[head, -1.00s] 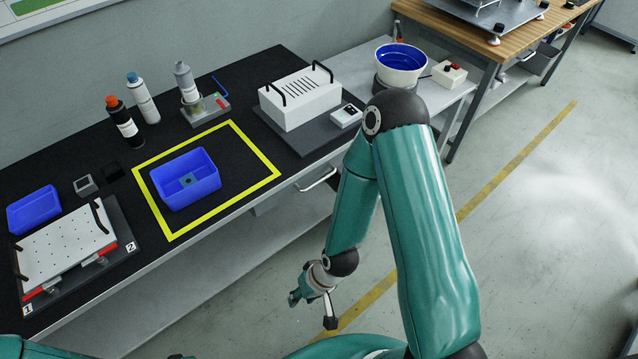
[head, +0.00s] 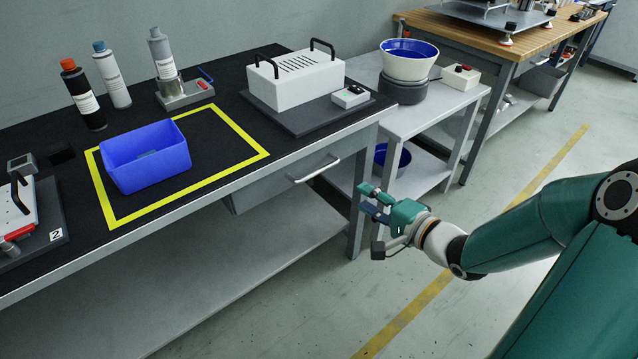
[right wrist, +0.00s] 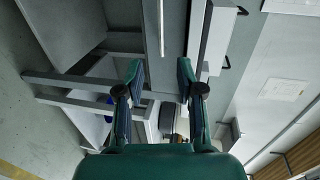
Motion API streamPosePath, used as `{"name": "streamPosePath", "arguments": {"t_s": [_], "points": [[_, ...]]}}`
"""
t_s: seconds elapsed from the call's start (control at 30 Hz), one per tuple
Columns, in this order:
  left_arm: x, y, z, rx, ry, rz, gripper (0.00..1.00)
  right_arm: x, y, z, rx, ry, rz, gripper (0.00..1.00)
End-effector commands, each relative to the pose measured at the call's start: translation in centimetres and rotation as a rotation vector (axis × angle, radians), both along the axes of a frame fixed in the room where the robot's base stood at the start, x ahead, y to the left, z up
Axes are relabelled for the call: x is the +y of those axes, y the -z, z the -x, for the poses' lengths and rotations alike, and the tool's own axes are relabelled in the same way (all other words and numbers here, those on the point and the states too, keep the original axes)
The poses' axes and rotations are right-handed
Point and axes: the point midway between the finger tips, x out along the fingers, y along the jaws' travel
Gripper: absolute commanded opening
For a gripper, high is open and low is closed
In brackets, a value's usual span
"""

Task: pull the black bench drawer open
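The bench drawer (head: 262,190) is a grey box under the black-topped bench, with a pale bar handle (head: 314,168) on its front. It looks closed. My right gripper (head: 365,199) is in front of the bench, to the right of the handle and apart from it. In the right wrist view the two fingers of my right gripper (right wrist: 160,78) are spread with nothing between them. A thin pale bar, probably the handle, lies ahead of the gap. My left gripper is not in view.
The bench top (head: 225,108) holds a blue bin (head: 147,165), several bottles and a white slotted box (head: 297,82). A side table (head: 420,118) with a blue-lined bowl (head: 408,62) stands right of the bench. The floor in front is clear.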

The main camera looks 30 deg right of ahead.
Motion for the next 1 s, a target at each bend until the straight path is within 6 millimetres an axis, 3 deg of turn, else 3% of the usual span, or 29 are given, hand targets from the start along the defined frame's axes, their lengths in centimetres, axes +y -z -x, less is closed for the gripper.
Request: {"name": "streamPosePath", "arguments": {"t_s": [0.27, 0.7, 1.0], "points": [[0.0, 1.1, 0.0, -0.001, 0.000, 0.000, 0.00, 0.4, 0.8, -3.5, -0.004, -0.006, -0.002, 0.37], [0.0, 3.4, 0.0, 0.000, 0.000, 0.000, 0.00, 1.1, 2.8, -12.6, -0.002, -0.003, -0.001, 0.37], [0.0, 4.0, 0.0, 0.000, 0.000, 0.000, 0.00, 1.3, 3.3, -15.8, 0.000, 0.000, -0.001, 0.37]]}}
